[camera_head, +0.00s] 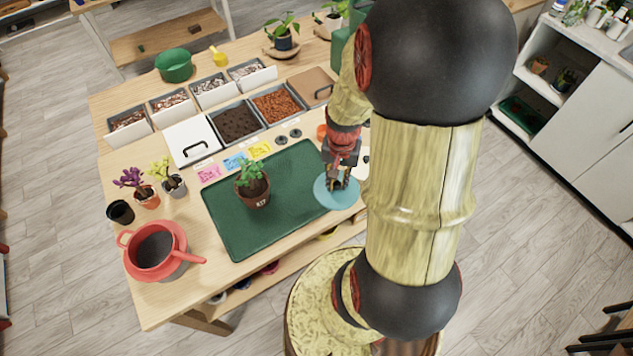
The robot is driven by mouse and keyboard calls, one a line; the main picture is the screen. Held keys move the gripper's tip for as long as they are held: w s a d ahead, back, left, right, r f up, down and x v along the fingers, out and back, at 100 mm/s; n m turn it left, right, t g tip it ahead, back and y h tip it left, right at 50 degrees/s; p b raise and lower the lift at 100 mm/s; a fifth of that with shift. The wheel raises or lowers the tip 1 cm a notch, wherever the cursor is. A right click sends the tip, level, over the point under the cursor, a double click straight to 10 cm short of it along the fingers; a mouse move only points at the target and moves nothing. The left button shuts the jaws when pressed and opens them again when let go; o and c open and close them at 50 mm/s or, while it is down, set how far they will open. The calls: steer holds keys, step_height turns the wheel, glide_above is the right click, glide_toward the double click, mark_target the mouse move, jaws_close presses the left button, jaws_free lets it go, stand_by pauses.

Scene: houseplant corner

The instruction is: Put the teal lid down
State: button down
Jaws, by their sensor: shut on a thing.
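The teal lid (329,198) is a flat round disc at the right edge of the green mat (228,228). My gripper (337,188) is over the lid and shut on it, pointing down. The grip point itself is too small to see clearly. The lid overlaps the mat's right edge in the picture; I cannot tell whether it touches the mat or table or is held just above. My arm hides the area to the right of the lid.
A potted plant (254,186) stands on the mat. A red pot (153,247) is at the table's front left. Bins of dark soil (238,122) and reddish bark (276,104) stand behind the mat, beside a white lid (191,142) with a black handle. The mat's front left is clear.

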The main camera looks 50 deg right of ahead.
mark_target(319, 177)
steer(key=w+f, duration=0.2)
steer(key=w+f+b, duration=0.1)
steer(key=w+f, duration=0.4)
steer(key=w, duration=0.1)
steer(key=shift+d+f+b, duration=0.15)
steer(key=shift+d+b, duration=0.2)
steer(key=shift+b, duration=0.05)
steer(key=shift+w+f+b, duration=0.2)
steer(key=shift+f+b, duration=0.25)
steer(key=shift+f, duration=1.15)
steer(key=shift+f, duration=0.1)
steer(key=shift+f, duration=0.1)
steer(key=c, duration=1.7)
jaws_free()
